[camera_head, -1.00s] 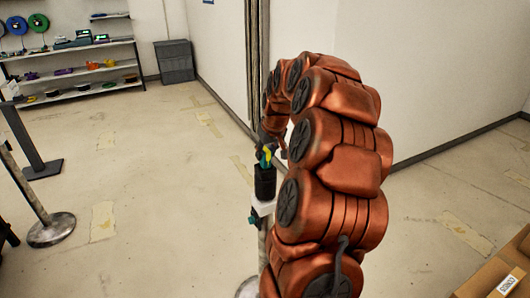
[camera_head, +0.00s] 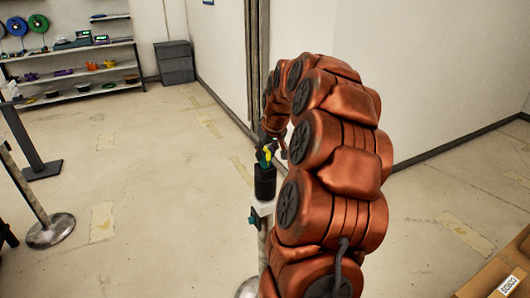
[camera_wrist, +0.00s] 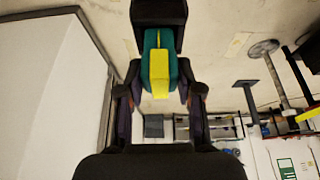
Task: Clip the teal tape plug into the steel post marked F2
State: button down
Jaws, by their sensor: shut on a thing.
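My gripper (camera_wrist: 159,80) is shut on the teal plug (camera_wrist: 150,42), with one finger on each side of it. A yellow strip (camera_wrist: 159,68) runs along the plug's middle. In the head view my gripper (camera_head: 266,152) is just above the black top (camera_head: 264,183) of a steel post (camera_head: 262,236). The plug's far end meets or overlaps a black block (camera_wrist: 158,12) in the wrist view; I cannot tell if it is seated. A small teal piece (camera_head: 252,219) shows on the post's side, below a pale collar (camera_head: 261,208). No F2 marking is readable.
Another post stands on a round base (camera_head: 50,231) at left, beside a dark stand (camera_head: 38,170). Shelves (camera_head: 75,68) and a grey bin (camera_head: 174,63) are at the back. A cardboard box (camera_head: 492,276) is at lower right. Open floor lies left of the post.

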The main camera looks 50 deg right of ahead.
jog(key=shift+f+b, duration=0.35)
jog(key=shift+f, duration=0.25)
jog(key=c, duration=1)
grip_release()
jog(key=shift+c, duration=0.2)
jog(key=v, duration=1.1)
jog(key=shift+p, duration=0.3)
jog(key=shift+a, duration=0.1)
